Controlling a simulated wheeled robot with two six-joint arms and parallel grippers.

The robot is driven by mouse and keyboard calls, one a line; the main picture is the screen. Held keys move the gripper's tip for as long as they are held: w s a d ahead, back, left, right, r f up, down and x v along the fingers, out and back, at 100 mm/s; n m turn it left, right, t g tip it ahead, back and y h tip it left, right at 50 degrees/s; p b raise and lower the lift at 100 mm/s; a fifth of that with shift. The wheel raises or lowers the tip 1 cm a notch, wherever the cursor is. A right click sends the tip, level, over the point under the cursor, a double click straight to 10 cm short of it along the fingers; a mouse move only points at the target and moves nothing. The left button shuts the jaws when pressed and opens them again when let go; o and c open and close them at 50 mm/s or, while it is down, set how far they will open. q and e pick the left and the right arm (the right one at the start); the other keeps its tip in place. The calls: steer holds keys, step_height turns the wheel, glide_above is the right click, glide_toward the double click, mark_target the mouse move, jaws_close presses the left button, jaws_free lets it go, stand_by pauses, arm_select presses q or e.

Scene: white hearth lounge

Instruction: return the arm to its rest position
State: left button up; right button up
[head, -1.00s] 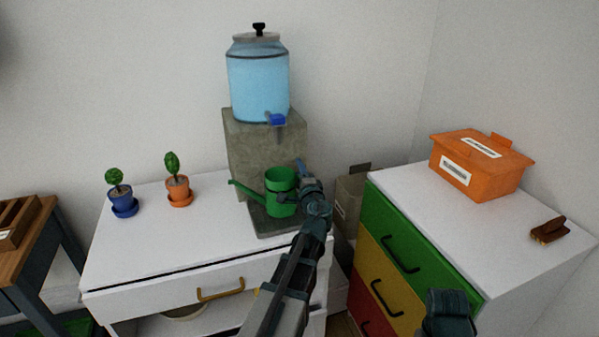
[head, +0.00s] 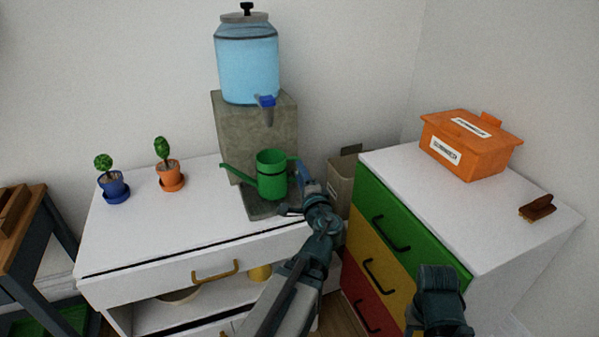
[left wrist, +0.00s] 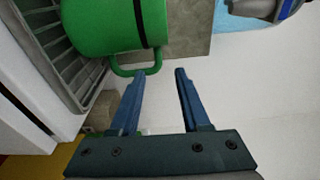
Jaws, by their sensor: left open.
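A green watering can (head: 271,177) stands upright on the dark drip tray (head: 262,208) below the blue tap (head: 265,101) of the water dispenser (head: 247,65). My left gripper (head: 290,187) is open at the can's right side, near its handle. In the left wrist view, the open blue fingers of the gripper (left wrist: 160,75) have nothing between them. The can's green handle (left wrist: 136,70) lies close to the fingertips, outside the grip. My right gripper's jaws do not show; only a dark part of my right arm shows at the lower right.
Two potted plants, blue (head: 115,188) and orange (head: 171,176), stand left on the white cabinet (head: 150,235). At right, a colored drawer unit (head: 400,225) carries an orange box (head: 466,150) and a brown brush-like object (head: 537,208). A bin (head: 341,175) stands between.

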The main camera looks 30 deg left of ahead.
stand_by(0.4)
arm_select(q)
steer(key=s+d+f+n+g+h+p, duration=0.1)
steer(key=s+d+n+g+h+p, duration=0.1)
steer(key=s+d+p, duration=0.4)
steer(key=s+d+f+n+g+h+p, duration=0.1)
steer(key=s+d+g+h+p, duration=0.4)
steer(key=d, duration=0.8)
steer(key=s+d+f+n+g+h+p, duration=0.1)
steer(key=s+d+g+h+p, duration=0.3)
steer(key=d, duration=0.6)
steer(key=s+n+g+p, duration=0.1)
steer(key=s+g+p, duration=0.1)
steer(key=s+p, duration=0.1)
steer(key=shift+s+n+p, duration=0.4)
